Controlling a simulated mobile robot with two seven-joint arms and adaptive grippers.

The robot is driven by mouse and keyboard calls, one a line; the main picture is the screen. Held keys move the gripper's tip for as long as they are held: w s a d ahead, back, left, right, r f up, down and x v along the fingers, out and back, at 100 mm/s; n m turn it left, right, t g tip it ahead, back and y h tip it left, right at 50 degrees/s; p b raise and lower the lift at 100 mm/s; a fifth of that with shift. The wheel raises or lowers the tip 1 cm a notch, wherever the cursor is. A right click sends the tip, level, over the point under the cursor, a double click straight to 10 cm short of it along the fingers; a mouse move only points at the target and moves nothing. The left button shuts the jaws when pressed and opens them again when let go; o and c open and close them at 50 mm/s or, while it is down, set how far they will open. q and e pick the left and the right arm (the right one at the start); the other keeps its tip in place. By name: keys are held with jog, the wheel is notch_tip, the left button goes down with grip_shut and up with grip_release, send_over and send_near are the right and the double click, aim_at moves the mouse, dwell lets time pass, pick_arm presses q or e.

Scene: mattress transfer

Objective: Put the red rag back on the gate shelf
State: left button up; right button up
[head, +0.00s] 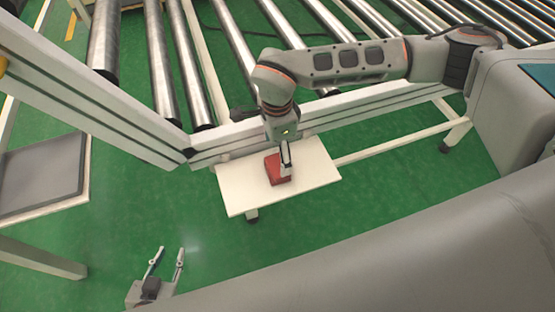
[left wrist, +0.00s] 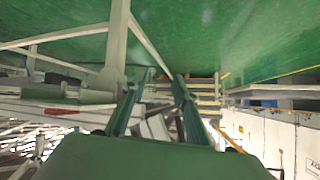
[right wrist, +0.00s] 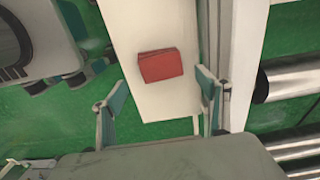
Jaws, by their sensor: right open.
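The red rag (head: 273,170) is a folded block lying flat on the white gate shelf (head: 238,192). In the right wrist view the rag (right wrist: 160,65) lies beyond the fingertips, on the bare white shelf (right wrist: 140,20). My right gripper (head: 286,168) points down at the rag from above and partly hides it in the head view. Its fingers stand apart in the right wrist view (right wrist: 157,92), with nothing between them. My left gripper (head: 170,251) is open and empty, low over the green floor, well away from the shelf.
A white gate beam (head: 350,108) runs behind the shelf, with roller conveyors (head: 240,55) beyond it. A slanted white beam (head: 90,85) and a grey panel (head: 45,175) stand at the left. Green floor (head: 215,245) is clear before the shelf.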

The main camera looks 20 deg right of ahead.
aim_at(277, 166)
pick_arm(q)
jog(key=shift+s+f, duration=0.1)
jog(key=shift+s, duration=0.2)
pick_arm(e)
jog(key=shift+r, duration=2.9)
pick_arm(q)
jog(key=shift+w, duration=0.1)
